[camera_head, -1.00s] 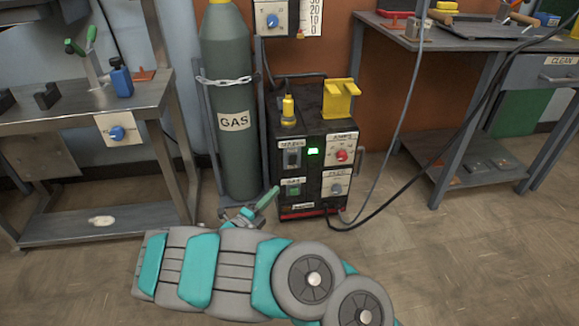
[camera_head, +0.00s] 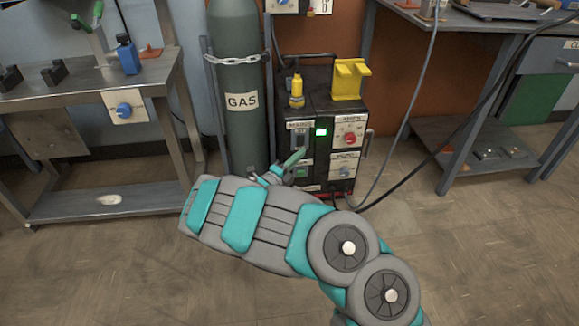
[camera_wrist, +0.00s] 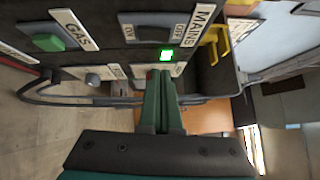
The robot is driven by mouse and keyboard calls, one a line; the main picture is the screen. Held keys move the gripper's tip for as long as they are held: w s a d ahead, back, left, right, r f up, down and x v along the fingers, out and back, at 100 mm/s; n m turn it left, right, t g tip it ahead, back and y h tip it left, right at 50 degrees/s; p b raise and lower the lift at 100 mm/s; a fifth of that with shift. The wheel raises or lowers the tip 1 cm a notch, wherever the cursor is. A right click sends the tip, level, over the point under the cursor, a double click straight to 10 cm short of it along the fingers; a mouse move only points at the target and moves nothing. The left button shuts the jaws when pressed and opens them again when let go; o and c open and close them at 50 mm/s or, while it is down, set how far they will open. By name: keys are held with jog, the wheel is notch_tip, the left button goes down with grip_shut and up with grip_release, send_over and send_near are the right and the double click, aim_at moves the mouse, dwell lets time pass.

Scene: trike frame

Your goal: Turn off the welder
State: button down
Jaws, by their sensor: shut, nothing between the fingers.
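The welder (camera_head: 318,100) is a black box with a labelled front panel, standing on the floor beside the gas cylinder. Its dark MAINS switch (camera_head: 300,139) is at the panel's upper left; it also shows large at the top of the wrist view (camera_wrist: 157,34), between small side labels. A green light (camera_head: 321,132) glows beside the switch. My gripper (camera_head: 300,153), with green fingers, is in front of the panel, just below the MAINS switch. In the wrist view its fingers (camera_wrist: 160,78) are together and empty, pointing toward the panel. I cannot tell whether they touch it.
The panel also has a red knob (camera_head: 350,138), a grey knob (camera_head: 345,172) and a green GAS button (camera_head: 302,172). A chained gas cylinder (camera_head: 238,140) stands close on the left. Metal tables stand left (camera_head: 80,88) and right (camera_head: 465,26). Cables run to the floor at right.

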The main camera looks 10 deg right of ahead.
aim_at(298, 145)
jog(key=shift+w+d+r, duration=0.1)
jog(key=shift+w, duration=1)
jog(key=shift+w+d+r, duration=0.1)
jog(key=shift+w, duration=0.95)
jog(key=shift+w+a+r, duration=0.1)
jog(key=shift+w+r, duration=0.1)
jog(key=shift+w, duration=0.05)
jog(key=shift+s+r+p, duration=0.15)
jog(key=shift+s+p, duration=0.15)
jog(key=shift+s, duration=0.15)
jog(key=s+d+r+p+v, duration=0.1)
jog(key=p+v, duration=0.1)
jog(key=v, duration=1)
jog(key=shift+s+d+r, duration=0.2)
jog(key=shift+s+r, duration=0.2)
jog(key=shift+r, duration=0.05)
